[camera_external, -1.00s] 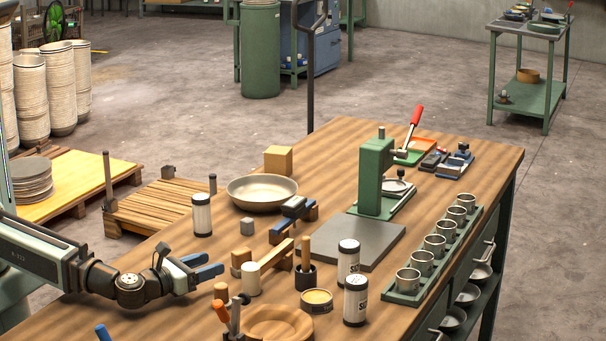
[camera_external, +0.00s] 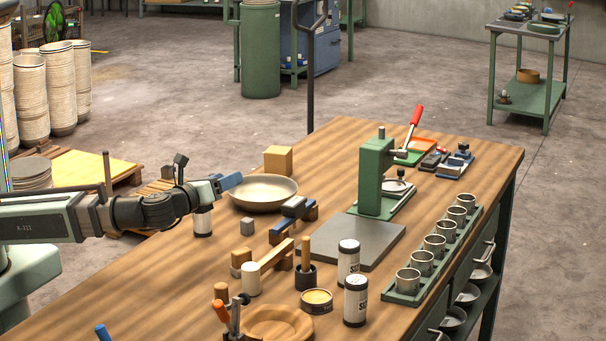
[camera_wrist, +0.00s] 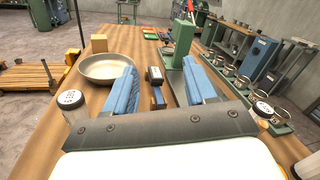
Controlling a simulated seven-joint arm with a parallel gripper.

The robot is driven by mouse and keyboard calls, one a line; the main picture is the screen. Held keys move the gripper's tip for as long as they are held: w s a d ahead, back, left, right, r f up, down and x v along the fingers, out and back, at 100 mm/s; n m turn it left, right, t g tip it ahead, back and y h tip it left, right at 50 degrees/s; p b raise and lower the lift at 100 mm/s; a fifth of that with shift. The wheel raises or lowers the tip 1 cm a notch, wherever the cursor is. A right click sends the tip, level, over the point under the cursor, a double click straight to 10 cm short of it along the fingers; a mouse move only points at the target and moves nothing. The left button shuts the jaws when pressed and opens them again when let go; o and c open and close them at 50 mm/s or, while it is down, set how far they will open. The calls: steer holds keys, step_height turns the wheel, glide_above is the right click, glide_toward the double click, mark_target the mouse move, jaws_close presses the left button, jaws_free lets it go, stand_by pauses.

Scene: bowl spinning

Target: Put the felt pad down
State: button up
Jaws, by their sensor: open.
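My gripper (camera_external: 230,182) is open and empty. It is raised above the bench, just left of the bowl (camera_external: 262,194) in the external view. In the wrist view its blue fingers stand wide apart, with my gripper (camera_wrist: 162,85) empty between them. A dark and blue block-like piece (camera_external: 296,206), perhaps the felt pad, rests on a small support right of the bowl. It shows beyond the fingers in the wrist view (camera_wrist: 156,75). I cannot tell for certain which thing is the felt pad.
A green press (camera_external: 372,178) stands on the bench beside a grey plate (camera_external: 360,245). A rack of metal cups (camera_external: 400,297) lines the right edge. A shaker (camera_external: 202,222) stands under my wrist. A wooden cube (camera_external: 278,160) is behind the bowl. The front left bench is mostly clear.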

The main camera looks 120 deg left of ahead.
steer(key=a+r+n+h, duration=0.2)
steer(key=a+r+n, duration=0.1)
steer(key=r+n, duration=0.1)
steer(key=n+g+h, duration=0.1)
steer(key=n+h, duration=1)
steer(key=n, duration=0.9)
glide_toward(240, 251)
step_height(240, 251, up, 3)
steer(key=w, duration=0.1)
steer(key=n, duration=0.6)
steer(key=shift+g+h, duration=0.4)
steer(key=shift+s+x, duration=0.2)
steer(key=shift+x, duration=3.15)
steer(key=shift+s+x, duration=0.15)
steer(key=shift+x, duration=3.25)
steer(key=shift+d+f, duration=0.1)
steer(key=shift+c, duration=0.3)
jaws_close()
